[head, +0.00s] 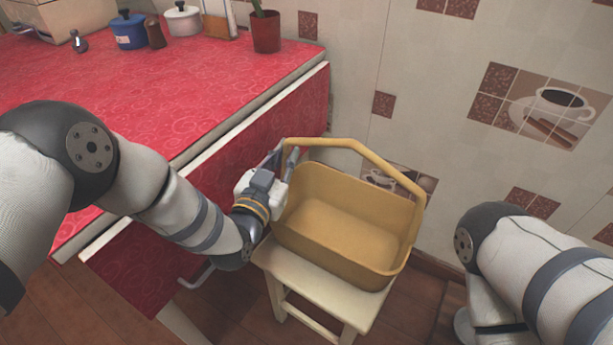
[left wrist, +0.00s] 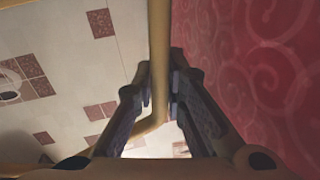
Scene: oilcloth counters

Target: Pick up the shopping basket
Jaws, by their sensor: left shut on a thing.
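The shopping basket (head: 345,222) is a yellow, empty, open-topped tub with a raised arched handle (head: 352,147). In the head view it sits over a small pale stool, upright or nearly so; I cannot tell whether it touches the seat. My left gripper (head: 284,158) is at the handle's left end, shut on it. In the left wrist view the handle (left wrist: 159,70) runs between the two fingers of the left gripper (left wrist: 160,95). My right arm comes in at the lower right of the head view; its gripper is out of view.
The stool (head: 279,267) stands on the brown wooden floor. A red-covered counter (head: 190,85) is to the left, with a blue pot (head: 129,32), a white pot (head: 183,20) and a potted plant (head: 266,32) at its back. A tiled wall (head: 440,130) rises behind the basket.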

